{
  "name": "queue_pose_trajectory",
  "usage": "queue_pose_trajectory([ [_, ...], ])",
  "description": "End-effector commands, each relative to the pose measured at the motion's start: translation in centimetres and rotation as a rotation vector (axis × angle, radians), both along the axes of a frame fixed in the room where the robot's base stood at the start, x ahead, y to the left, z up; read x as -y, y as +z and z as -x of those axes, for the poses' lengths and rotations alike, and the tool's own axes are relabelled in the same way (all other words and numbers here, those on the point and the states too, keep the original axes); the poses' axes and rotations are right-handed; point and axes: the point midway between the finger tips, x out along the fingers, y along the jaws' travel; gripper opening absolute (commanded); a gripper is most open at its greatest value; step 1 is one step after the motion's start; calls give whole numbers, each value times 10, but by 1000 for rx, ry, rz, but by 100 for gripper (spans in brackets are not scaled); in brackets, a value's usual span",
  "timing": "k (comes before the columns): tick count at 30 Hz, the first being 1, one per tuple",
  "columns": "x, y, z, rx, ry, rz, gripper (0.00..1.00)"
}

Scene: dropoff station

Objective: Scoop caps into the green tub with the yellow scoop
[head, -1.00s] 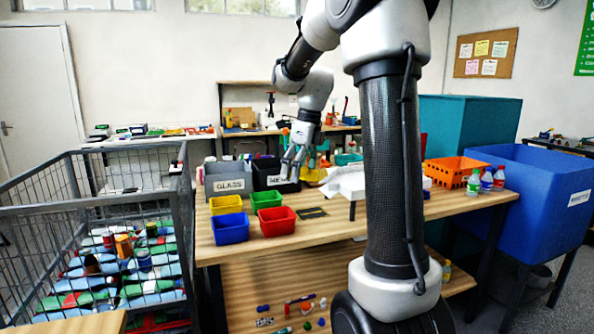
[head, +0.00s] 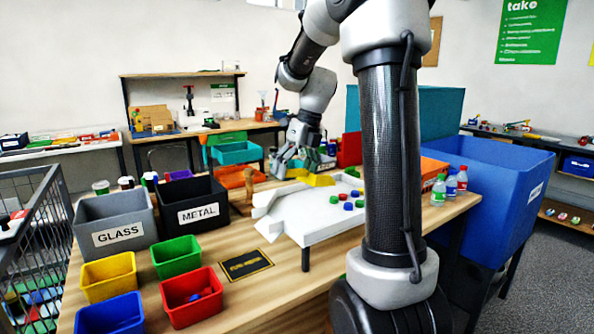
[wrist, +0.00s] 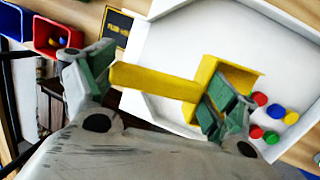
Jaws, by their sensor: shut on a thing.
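The yellow scoop (head: 319,180) is at the white tray (head: 318,228). In the wrist view its handle (wrist: 155,82) spans between the two fingers of my gripper (wrist: 157,90), with its open head by the right finger. My gripper (head: 296,163) is shut on the scoop, over the tray's far side. Several red, green and blue caps (head: 346,205) lie loose on the tray; they also show right of the scoop in the wrist view (wrist: 271,117). The green tub (head: 177,258) stands at the left of the table; I see no caps in it.
A yellow tub (head: 108,276), a blue tub (head: 110,316) and a red tub (head: 194,298) with a few caps surround the green one. Grey GLASS (head: 117,220) and black METAL (head: 192,205) bins stand behind. Bottles (head: 450,186) stand at the right edge.

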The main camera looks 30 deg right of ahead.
Motion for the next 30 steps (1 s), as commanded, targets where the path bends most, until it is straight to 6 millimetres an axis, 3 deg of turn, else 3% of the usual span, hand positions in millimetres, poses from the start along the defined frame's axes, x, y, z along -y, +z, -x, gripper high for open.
queue_pose_trajectory([
  [11, -3, -6, -1, -5, -92, -56, 48],
  [30, -3, -58, -1, -5, -91, -55, 48],
])
